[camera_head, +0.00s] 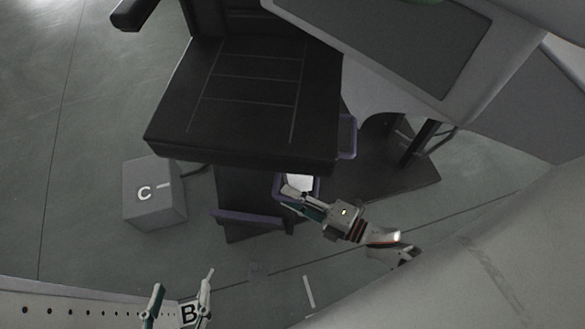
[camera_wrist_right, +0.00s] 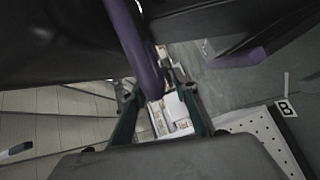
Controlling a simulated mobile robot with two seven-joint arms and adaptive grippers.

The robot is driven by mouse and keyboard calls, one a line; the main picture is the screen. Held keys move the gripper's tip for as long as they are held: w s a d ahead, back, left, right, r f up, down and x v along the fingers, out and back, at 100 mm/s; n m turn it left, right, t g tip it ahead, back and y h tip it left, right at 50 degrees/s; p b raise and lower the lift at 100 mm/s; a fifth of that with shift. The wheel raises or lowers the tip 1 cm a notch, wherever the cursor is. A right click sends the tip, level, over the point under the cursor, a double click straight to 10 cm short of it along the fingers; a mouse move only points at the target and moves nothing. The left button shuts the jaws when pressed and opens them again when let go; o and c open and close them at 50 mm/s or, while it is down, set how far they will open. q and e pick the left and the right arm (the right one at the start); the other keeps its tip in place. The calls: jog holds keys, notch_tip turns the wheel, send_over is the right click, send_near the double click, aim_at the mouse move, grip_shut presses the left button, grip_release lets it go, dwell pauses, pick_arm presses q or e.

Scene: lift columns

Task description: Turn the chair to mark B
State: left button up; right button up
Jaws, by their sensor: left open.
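The chair (camera_head: 240,100) has a black seat with a dark base below and purple-edged parts. Mark B (camera_head: 188,313) is a white label at the lower left; it also shows at the right of the right wrist view (camera_wrist_right: 285,108). My left gripper (camera_head: 182,280) is open and empty, in front of mark B. My right gripper (camera_head: 289,196) is under the seat's front edge, at a purple frame around a white pad. In the right wrist view its fingers (camera_wrist_right: 155,92) stand apart on either side of a purple bar (camera_wrist_right: 145,50), with a gap beside it.
A grey block marked C (camera_head: 150,195) stands on the floor left of the chair base. A grey panel (camera_head: 400,40) covers the upper right. A white perforated strip (camera_head: 70,308) runs along the lower left. The floor at the left (camera_head: 60,190) is clear.

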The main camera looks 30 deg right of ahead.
jog(key=v, duration=1.2)
